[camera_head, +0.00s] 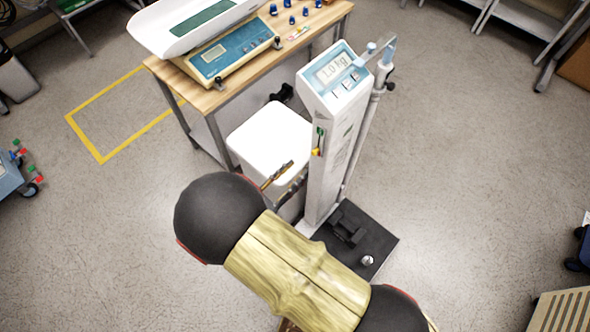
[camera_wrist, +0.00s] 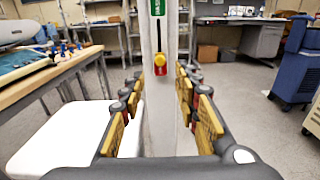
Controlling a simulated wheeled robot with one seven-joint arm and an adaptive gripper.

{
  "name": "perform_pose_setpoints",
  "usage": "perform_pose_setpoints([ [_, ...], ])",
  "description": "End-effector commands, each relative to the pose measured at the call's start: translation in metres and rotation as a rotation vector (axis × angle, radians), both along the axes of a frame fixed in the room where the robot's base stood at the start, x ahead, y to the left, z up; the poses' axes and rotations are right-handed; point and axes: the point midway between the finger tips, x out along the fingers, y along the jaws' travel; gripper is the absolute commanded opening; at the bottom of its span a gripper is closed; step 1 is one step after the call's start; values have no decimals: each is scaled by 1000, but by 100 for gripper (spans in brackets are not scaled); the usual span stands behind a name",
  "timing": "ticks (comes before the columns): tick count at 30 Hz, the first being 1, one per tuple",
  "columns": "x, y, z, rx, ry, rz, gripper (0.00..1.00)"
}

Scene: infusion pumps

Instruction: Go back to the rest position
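My gripper (camera_wrist: 160,104) is open and empty, its yellow-padded fingers spread left and right in the wrist view. The white column of the scale (camera_wrist: 158,100) stands upright in line with the gap between them. A yellow knob on a red base (camera_wrist: 160,62) sits on the column, below a green label. In the head view my gripper (camera_head: 279,178) is left of the scale column (camera_head: 335,125), partly hidden by my arm. The column's display (camera_head: 333,67) reads 1.0 kg. I cannot tell whether the fingers touch the column.
A white stool-like seat (camera_head: 270,135) is close to my gripper. Behind it, a wooden table (camera_head: 335,14) carries a baby scale (camera_head: 225,55). The scale's black base (camera_head: 378,240) lies near my arm.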

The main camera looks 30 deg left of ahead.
Motion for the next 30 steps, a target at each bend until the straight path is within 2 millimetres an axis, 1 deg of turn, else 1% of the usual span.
perform_pose_setpoints([
  [9,0,0,0,3,-1,0,32],
  [11,0,0,-4,15,9,2,32],
  [13,-2,-7,-14,35,43,-24,32],
  [14,-4,-12,-19,42,59,-41,32],
  [17,-14,-39,-36,59,116,-117,32],
  [18,-20,-52,-43,69,143,-156,32],
  [20,-30,-70,-46,105,182,-222,32],
  [21,-37,-79,-46,139,207,-268,32],
  [25,-53,-115,-36,273,279,-451,32],
  [30,-68,-153,-15,492,347,-701,32],
])
